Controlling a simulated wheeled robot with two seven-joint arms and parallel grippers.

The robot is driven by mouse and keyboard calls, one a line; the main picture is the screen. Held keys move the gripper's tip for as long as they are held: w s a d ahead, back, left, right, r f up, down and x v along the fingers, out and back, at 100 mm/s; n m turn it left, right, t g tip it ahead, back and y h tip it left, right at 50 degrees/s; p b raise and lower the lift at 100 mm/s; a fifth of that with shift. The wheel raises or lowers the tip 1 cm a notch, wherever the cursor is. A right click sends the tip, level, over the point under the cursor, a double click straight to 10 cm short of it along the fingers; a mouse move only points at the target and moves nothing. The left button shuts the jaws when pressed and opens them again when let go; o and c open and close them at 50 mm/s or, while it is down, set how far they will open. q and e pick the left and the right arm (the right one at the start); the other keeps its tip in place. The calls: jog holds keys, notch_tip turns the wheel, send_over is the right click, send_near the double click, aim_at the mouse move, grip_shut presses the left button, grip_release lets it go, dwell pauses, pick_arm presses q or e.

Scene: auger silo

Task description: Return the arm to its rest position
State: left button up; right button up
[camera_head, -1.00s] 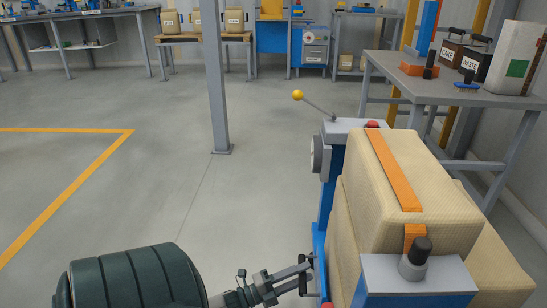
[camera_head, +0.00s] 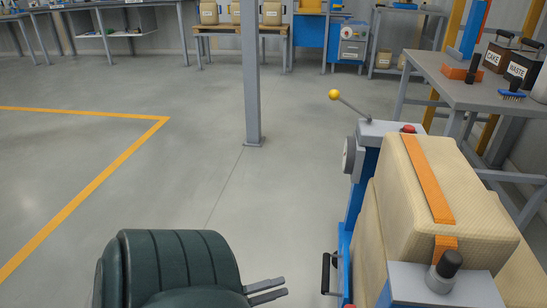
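My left gripper (camera_head: 286,286) is at the bottom centre of the head view, at the end of my dark green arm. Its two grey fingers point right with a gap between them and nothing in it. To the right, and apart from the fingertips, a black handle (camera_head: 326,273) sits on the side of the blue machine (camera_head: 345,245). Most of the gripper body is hidden behind the arm. My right gripper is not in view.
The machine carries a beige sack with an orange strip (camera_head: 400,200) and a yellow-knobbed lever (camera_head: 334,95). A grey post (camera_head: 251,80) stands ahead. A grey table (camera_head: 465,92) with boxes is at the right. The floor at the left is clear.

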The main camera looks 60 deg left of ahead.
pick_arm(q)
jog(key=shift+s+a, duration=0.1)
jog(key=shift+s, duration=0.35)
dwell(0.3)
